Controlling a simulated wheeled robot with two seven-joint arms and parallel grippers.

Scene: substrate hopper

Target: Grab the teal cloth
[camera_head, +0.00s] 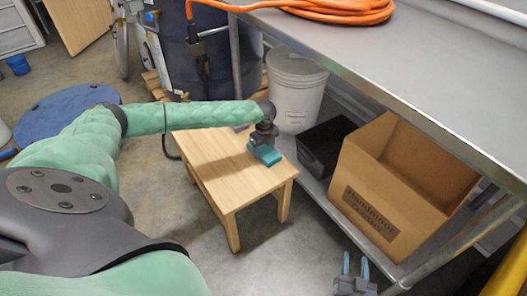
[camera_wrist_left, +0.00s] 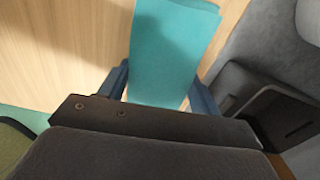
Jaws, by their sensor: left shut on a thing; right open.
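The teal cloth (camera_head: 266,155) is folded and lies on the small wooden table (camera_head: 222,170), near its right side. My left gripper (camera_head: 263,145) is directly over the cloth and shut on it. In the left wrist view the cloth (camera_wrist_left: 175,45) runs between the two blue fingers of my left gripper (camera_wrist_left: 160,92), above the wood surface. The gripper hides part of the cloth in the head view. My right gripper (camera_head: 355,268) is open and empty at the bottom right, low in the view and away from the table.
A metal workbench (camera_head: 400,62) with an orange cord (camera_head: 335,8) stands at the right. A white bucket (camera_head: 294,92), a black bin (camera_head: 322,148) and a cardboard box (camera_head: 392,195) stand on its lower shelf. A blue round lid (camera_head: 62,108) is at the left.

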